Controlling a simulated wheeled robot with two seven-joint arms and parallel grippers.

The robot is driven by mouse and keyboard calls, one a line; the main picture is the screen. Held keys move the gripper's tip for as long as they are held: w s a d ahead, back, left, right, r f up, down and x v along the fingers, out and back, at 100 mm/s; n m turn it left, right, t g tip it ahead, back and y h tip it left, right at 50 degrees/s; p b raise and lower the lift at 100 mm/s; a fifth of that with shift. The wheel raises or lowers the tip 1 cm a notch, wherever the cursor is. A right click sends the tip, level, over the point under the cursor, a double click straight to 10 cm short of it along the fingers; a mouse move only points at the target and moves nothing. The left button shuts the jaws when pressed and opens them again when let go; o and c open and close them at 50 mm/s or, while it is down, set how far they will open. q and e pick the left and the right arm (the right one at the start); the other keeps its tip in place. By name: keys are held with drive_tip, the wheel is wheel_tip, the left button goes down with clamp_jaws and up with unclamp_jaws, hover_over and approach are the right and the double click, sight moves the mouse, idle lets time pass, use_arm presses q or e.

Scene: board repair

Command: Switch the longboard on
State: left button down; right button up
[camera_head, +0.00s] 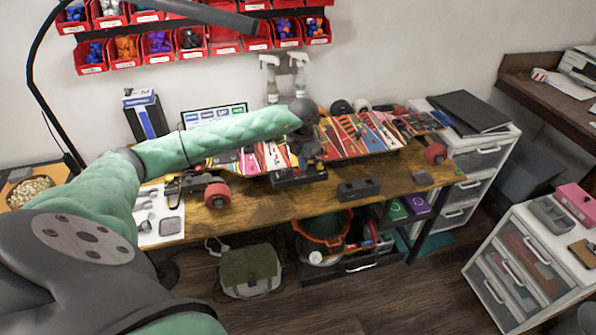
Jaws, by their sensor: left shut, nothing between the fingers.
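The longboard (352,135) lies on the wooden workbench with its colourful side up, and red wheels show near both ends. My left arm comes in from the left and reaches across the bench. My left gripper (308,160) points down at the front edge of the longboard, above a dark box (299,178) beside the board. Its fingers are small and dark here, and they look shut and empty. I cannot tell whether they touch the box or the board. No power switch can be made out. My right gripper is not in view.
A black block (358,188) sits on the bench front. Tools lie on a white sheet (158,217) at the left. Spray bottles (270,78) stand behind the board. Red bins (158,45) hang on the wall. A green bag (250,272) is on the floor, and drawer units (530,262) stand right.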

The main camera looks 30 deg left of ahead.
use_arm(q)
wheel_tip(320, 180, up, 7)
drive_tip(key=shift+f+p, duration=0.1)
drive_tip(key=shift+p, duration=0.75)
idle(0.3)
idle(0.4)
